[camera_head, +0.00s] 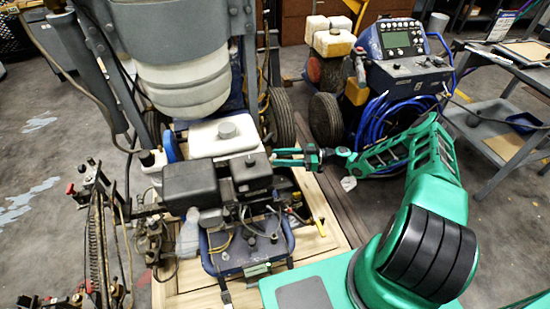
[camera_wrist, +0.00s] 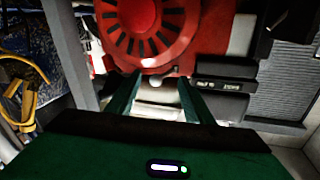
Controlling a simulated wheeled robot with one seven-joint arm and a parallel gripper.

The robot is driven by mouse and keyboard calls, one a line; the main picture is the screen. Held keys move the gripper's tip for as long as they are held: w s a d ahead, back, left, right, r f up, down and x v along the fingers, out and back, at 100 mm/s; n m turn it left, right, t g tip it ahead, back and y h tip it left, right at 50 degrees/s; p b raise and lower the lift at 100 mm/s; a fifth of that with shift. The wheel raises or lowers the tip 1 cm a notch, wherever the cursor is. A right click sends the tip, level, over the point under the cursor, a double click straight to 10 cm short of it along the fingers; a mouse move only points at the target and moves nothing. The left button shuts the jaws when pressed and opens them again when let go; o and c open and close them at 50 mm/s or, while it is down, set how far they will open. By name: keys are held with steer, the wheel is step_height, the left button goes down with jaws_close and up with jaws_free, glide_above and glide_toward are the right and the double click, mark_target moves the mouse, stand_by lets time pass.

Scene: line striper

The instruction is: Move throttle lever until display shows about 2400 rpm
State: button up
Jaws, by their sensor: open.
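My gripper (camera_head: 273,157) reaches in from the right, its two green fingers pointing left at the striper's engine (camera_head: 250,172). In the wrist view my gripper (camera_wrist: 159,77) is open, fingertips apart, in front of the red round engine cover (camera_wrist: 143,22) with dark slots. A small pale rounded piece (camera_wrist: 155,82) shows between the fingertips; I cannot tell if it is the throttle lever's end or whether a finger touches it. I cannot make out the throttle lever clearly in either view. A display (camera_head: 403,39) sits on a blue unit at the back; its reading is too small to read.
A dark box (camera_wrist: 222,86) with pale lettering is close to the right finger in the wrist view. The white tank (camera_head: 222,136) and dark engine parts crowd the gripper's left. Coiled blue hose (camera_head: 385,118) hangs behind my arm. A grey cart (camera_head: 490,125) stands at the right.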

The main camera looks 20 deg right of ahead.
steer(key=shift+x, duration=1.45)
